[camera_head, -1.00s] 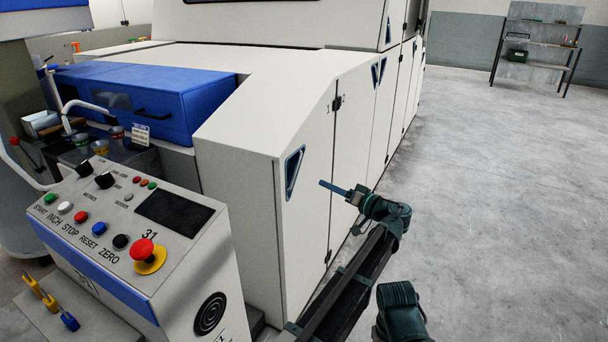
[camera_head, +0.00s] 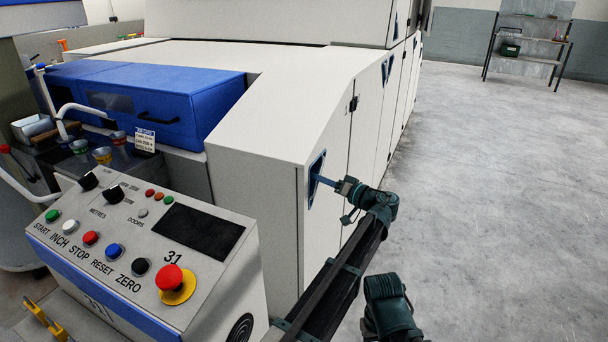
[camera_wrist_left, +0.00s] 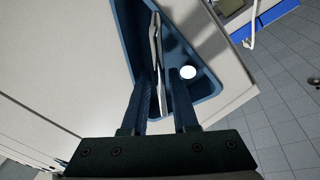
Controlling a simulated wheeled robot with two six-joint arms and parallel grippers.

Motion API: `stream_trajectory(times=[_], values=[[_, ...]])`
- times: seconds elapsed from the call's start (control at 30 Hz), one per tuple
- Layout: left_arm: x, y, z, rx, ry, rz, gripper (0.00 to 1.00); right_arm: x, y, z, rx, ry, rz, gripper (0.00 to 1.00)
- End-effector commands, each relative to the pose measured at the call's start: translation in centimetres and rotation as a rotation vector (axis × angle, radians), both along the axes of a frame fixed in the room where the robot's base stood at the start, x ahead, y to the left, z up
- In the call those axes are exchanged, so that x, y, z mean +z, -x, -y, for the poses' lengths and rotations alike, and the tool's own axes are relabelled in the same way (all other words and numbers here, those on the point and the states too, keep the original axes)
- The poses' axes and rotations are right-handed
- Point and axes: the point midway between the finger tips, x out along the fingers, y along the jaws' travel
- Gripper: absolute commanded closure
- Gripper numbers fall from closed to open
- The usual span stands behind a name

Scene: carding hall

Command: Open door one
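Door one (camera_head: 327,225) is the nearest cream side panel of the large machine and looks closed. Its dark blue triangular handle recess (camera_head: 315,180) is near the panel's front edge. My left gripper (camera_head: 318,178) reaches into this recess in the head view. In the left wrist view, the two dark fingers (camera_wrist_left: 165,85) stand on either side of a thin pale handle bar (camera_wrist_left: 157,50) inside the blue recess (camera_wrist_left: 200,80). The fingers look apart, with a gap showing beside the bar. A white round spot (camera_wrist_left: 188,72) shows in the recess. My right gripper is not in view.
A control panel (camera_head: 140,245) with several buttons and a red stop knob (camera_head: 170,277) stands at front left. A blue cover (camera_head: 165,95) is behind it. Grey floor (camera_head: 490,190) is open to the right, with a shelf rack (camera_head: 530,40) far back.

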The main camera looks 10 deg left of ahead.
Motion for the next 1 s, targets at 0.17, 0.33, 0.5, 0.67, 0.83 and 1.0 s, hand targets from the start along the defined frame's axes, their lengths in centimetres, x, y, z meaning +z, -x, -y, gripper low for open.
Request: stream_trajectory(times=[0.17,0.33,0.5,0.67,0.83,1.0], values=[[0.00,-0.14,0.09,-0.001,0.000,0.000,0.73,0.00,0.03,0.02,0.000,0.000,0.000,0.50],[0.00,-0.12,0.07,-0.001,0.000,0.000,0.73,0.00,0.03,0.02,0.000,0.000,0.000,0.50],[0.00,-0.12,0.05,-0.001,0.001,0.000,1.00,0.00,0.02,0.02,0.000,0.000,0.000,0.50],[-0.01,-0.13,0.05,-0.001,0.001,0.000,1.00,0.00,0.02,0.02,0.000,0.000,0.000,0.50],[-0.01,-0.12,0.05,-0.001,0.001,0.000,1.00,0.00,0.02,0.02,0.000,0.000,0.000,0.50],[-0.01,-0.12,0.05,-0.001,0.001,0.000,1.00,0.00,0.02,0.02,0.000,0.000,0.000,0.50]])
